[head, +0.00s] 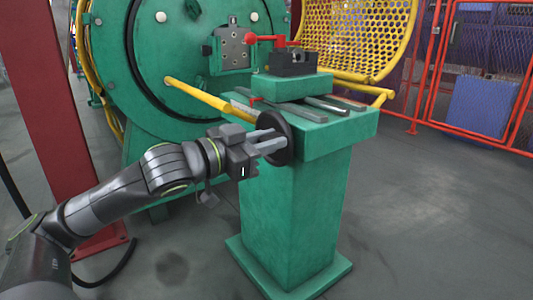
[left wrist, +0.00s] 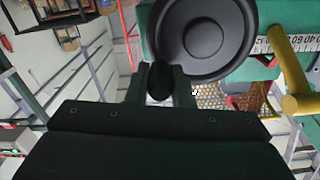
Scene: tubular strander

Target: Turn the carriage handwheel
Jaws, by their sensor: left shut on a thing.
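The carriage handwheel (head: 281,131) is a black disc on the left end of the green carriage pedestal, seen nearly edge-on in the head view. In the left wrist view the handwheel (left wrist: 203,38) fills the top middle, with a dark grip knob (left wrist: 160,80) at its lower left rim. My left gripper (head: 270,143) is at the wheel's face, its fingers shut on the knob. In the left wrist view the two fingers (left wrist: 160,84) stand on either side of the knob. My right gripper is in neither view.
The green pedestal (head: 300,205) carries a slide with a tool block (head: 292,62) and red lever (head: 270,39). A yellow bar (head: 205,95) runs just above my left gripper. A large green drum (head: 135,60) stands behind. A red post (head: 50,100) is at left. The floor at right is clear.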

